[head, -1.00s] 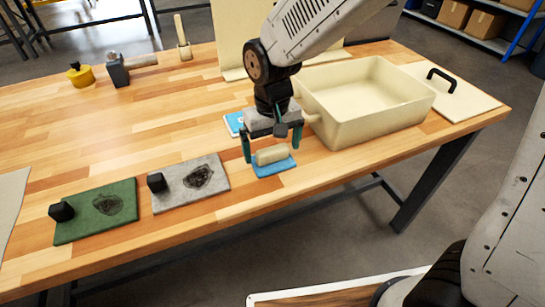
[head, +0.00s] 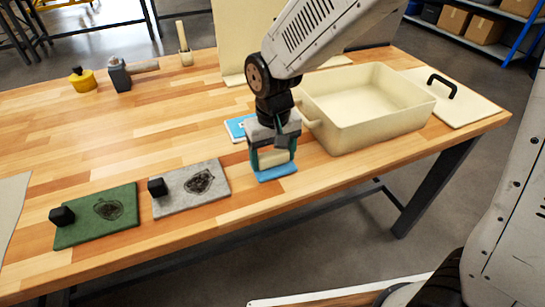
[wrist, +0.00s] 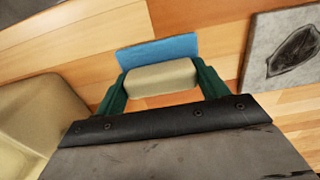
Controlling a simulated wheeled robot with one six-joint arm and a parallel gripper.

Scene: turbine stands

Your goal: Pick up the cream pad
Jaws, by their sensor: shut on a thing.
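The cream pad (head: 272,160) is a small rounded cream block with a flat blue piece (head: 277,174) under it, near the front edge of the wooden table. My gripper (head: 273,164) points down over it, with its green fingers on either end of the cream block. In the wrist view the cream block (wrist: 160,77) sits between the two fingers (wrist: 161,86), and the blue piece (wrist: 158,48) sticks out beyond it. The gripper is shut on the block. The blue piece looks to be on or very close to the tabletop; I cannot tell which.
A cream tub (head: 375,125) stands right of my gripper, with a black-handled panel (head: 475,103) beyond it. Grey (head: 215,193) and green (head: 90,233) plates with black knobs lie left. A blue-and-white item (head: 235,127) lies behind. A hammer (head: 120,75) and yellow pot (head: 82,80) are farther back.

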